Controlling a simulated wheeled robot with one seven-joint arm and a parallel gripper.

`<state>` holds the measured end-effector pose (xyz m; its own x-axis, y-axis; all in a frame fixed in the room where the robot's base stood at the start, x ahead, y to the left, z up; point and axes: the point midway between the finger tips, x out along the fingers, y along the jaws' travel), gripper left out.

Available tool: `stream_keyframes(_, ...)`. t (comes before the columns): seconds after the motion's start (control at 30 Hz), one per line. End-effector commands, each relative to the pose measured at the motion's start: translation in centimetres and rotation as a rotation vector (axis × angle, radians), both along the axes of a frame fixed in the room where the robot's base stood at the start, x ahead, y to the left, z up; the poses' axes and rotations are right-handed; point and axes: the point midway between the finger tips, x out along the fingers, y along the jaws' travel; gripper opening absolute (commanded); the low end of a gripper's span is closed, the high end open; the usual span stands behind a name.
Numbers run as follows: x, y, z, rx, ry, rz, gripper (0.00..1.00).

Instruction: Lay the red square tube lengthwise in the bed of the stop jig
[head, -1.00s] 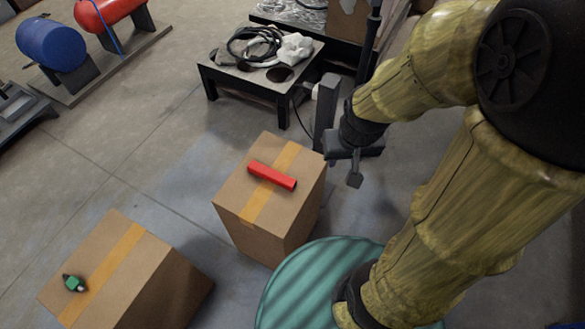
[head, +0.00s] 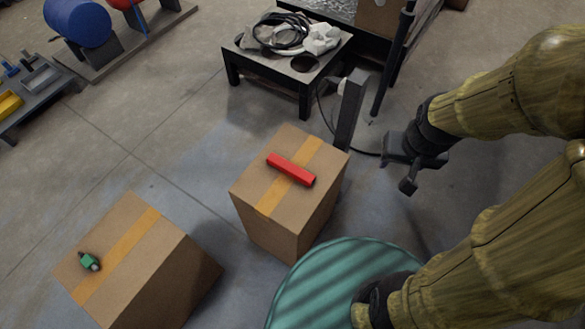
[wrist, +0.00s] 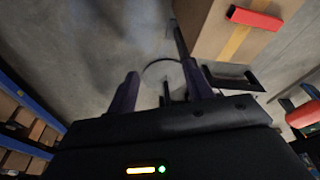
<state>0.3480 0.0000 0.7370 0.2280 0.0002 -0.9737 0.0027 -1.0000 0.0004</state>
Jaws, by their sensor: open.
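The red square tube (head: 291,169) lies across the tape on top of a tall cardboard box. It also shows near the top right of the wrist view (wrist: 254,18). My gripper (head: 402,174) hangs to the right of that box in the head view, apart from the tube. In the wrist view its two fingers (wrist: 162,88) stand apart with nothing between them. I cannot make out the stop jig for certain. A grey fixture (head: 38,92) with yellow and blue parts is cut off at the left edge.
The tall box (head: 262,215) stands beside a round green ribbed surface (head: 312,280). A second box (head: 165,270) carries a small green part (head: 89,261). A low black table (head: 246,62) with cables stands behind, with a grey post (head: 350,110) near it.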

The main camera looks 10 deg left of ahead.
Motion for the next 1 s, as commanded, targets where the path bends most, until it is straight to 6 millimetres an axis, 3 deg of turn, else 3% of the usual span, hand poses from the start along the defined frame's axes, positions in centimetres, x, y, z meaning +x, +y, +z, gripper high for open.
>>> stream_keyframes(0.13,1.4,1.2,0.3,-0.01,0.029,0.064,0.53)
stream_keyframes(0.27,4.2,4.2,0.7,-0.036,0.094,0.204,0.53)
stream_keyframes(0.4,7.5,9.2,0.7,-0.083,0.192,0.411,0.53)
stream_keyframes(0.6,10.6,17.5,-0.2,-0.172,0.33,0.7,0.53)
stream_keyframes(0.8,11.1,26.2,-1.8,-0.276,0.456,0.962,0.53)
stream_keyframes(0.9,10.7,29.6,-2.7,-0.322,0.505,1.059,0.53)
stream_keyframes(1.0,10.3,31.6,-3.3,-0.355,0.536,1.114,0.53)
